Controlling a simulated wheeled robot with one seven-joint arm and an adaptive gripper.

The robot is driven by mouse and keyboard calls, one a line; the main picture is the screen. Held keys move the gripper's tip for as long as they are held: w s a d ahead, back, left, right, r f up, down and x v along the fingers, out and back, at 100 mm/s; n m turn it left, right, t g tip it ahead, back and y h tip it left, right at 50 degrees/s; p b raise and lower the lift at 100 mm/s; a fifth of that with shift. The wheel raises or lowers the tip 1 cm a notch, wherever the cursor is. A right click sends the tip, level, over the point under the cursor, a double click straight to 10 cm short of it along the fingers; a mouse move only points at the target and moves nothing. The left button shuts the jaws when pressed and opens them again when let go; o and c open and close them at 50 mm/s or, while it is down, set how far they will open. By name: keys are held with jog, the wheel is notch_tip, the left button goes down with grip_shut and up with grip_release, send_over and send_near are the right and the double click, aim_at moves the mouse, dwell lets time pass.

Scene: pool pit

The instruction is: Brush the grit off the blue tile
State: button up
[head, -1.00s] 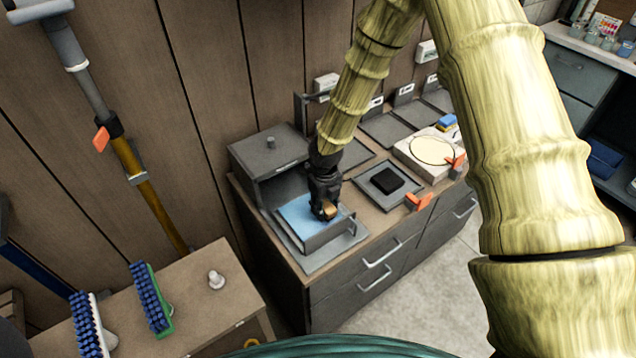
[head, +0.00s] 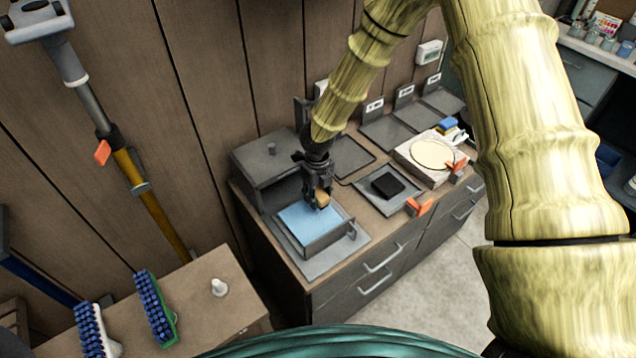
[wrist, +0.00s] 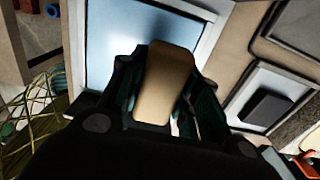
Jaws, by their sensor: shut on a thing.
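The blue tile (head: 306,220) lies in a grey holder (head: 327,240) on the counter. It also shows in the wrist view (wrist: 140,38) behind the gripper. My gripper (head: 321,203) is shut on a tan, wooden-looking block (wrist: 168,78), probably the brush's handle or body. It stands over the tile's right back part. The gripper hides part of the tile. I cannot tell whether the held block touches the tile, and any grit is too small to make out.
A grey box (head: 268,165) stands behind and left of the tile. To the right are a grey tray with a black block (head: 388,184) and a pale slab with a round disc (head: 434,152). Two blue-bristled brushes (head: 156,305) lie on the lower left bench (head: 215,320).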

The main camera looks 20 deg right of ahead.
aim_at(318, 191)
jog(key=shift+w+d+r+p, duration=0.15)
jog(key=shift+r+p, duration=0.35)
jog(key=shift+r, duration=0.4)
jog(key=shift+r+p, duration=0.45)
jog(key=shift+r, duration=0.35)
jog(key=shift+f, duration=0.1)
